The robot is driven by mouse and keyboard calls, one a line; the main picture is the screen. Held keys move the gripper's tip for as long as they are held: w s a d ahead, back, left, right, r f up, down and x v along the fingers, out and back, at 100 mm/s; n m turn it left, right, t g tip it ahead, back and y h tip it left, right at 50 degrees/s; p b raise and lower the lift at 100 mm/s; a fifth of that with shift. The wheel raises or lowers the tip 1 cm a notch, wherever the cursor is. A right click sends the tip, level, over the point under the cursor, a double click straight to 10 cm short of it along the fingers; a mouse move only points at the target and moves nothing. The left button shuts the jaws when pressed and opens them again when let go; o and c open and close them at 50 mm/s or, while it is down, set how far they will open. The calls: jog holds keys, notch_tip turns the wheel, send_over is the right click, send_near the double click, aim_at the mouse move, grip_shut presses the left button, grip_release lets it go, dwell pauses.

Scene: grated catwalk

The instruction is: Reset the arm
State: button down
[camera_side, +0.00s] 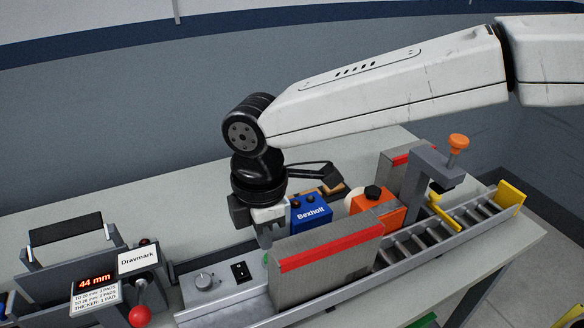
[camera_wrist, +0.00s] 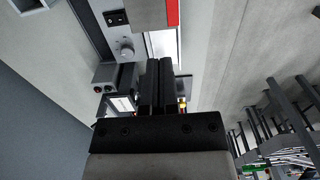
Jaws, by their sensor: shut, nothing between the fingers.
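My gripper (camera_side: 265,236) points down in the side view, over the control end of the bench machine. It is just behind the grey box with a red stripe (camera_side: 325,268), whose top edge hides part of what lies beyond it. In the wrist view my gripper (camera_wrist: 157,68) shows two dark fingers side by side, closed together with nothing between them. Whether the fingertips touch the machine cannot be told. The white arm reaches in from the upper right.
A knob and switch panel (camera_side: 212,282), a blue Bexholt unit (camera_side: 311,213) and an orange block (camera_side: 378,211) stand close by. A roller conveyor (camera_side: 440,232) runs right. At left are a Draymark device (camera_side: 138,260), a 44 mm display (camera_side: 95,283) and a red-ball lever (camera_side: 140,315).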

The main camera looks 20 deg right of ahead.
jog(key=r, duration=0.1)
jog(key=m, duration=0.3)
send_over(328, 242)
jog(key=shift+w+a+f+g, duration=0.1)
jog(key=shift+w+f+g, duration=0.15)
jog(key=shift+f, duration=0.4)
jog(key=s+d+f+m+t, duration=0.1)
jog(key=s+d+f+m, duration=0.1)
jog(key=d+m, duration=0.3)
jog(key=s+d+f+m+t, duration=0.1)
jog(key=s+d+f+m, duration=0.2)
jog(key=d, duration=0.9)
jog(key=s+d+f+m+t, duration=0.1)
jog(key=s+d+f+m, duration=0.1)
jog(key=d+m, duration=0.5)
jog(key=shift+s+d+f, duration=0.4)
jog(key=shift+d+f, duration=0.25)
jog(key=shift+f, duration=0.05)
jog(key=shift+r, duration=0.1)
